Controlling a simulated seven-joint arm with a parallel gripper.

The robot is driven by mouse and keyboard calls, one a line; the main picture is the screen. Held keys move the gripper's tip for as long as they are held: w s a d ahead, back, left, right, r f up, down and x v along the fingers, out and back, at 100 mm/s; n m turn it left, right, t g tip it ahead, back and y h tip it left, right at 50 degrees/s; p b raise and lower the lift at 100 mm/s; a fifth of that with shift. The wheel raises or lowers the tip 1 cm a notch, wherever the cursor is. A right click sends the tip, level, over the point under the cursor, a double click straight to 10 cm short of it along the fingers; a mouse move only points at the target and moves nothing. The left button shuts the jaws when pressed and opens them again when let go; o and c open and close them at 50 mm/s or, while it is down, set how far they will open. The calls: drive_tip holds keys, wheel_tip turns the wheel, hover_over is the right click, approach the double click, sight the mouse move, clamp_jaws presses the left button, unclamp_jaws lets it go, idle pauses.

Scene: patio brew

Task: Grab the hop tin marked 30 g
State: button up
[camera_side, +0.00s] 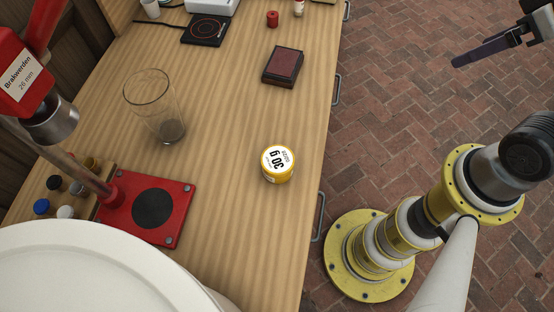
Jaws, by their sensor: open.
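The hop tin (278,164) stands upright on the wooden bench, right of the middle and close to the bench's right edge. It is a small round yellow tin with a white lid marked "30 g", and the print looks upside down from this side. My gripper (478,53) is at the upper right, over the brick floor and off the bench. It is open and empty, far from the tin. The picture's right edge cuts off part of my arm near it.
A tall glass (152,112) stands left of the tin. A red capper (150,208) with a black pad stands at the lower left, beside a rack of bottle caps (52,183). A dark red box (283,66) lies behind the tin. A white round vessel (90,270) fills the lower left corner. Bench around the tin is clear.

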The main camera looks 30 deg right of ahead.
drive_tip(key=w+a+r+n, duration=0.4)
drive_tip(key=w+r+n, duration=0.2)
drive_tip(key=w+n, duration=0.15)
drive_tip(key=n+g, duration=0.6)
drive_tip(key=n, duration=0.7)
hover_over(278, 159)
wheel_tip(278, 159, down, 12)
wheel_tip(278, 159, down, 13)
drive_tip(key=shift+f, duration=0.1)
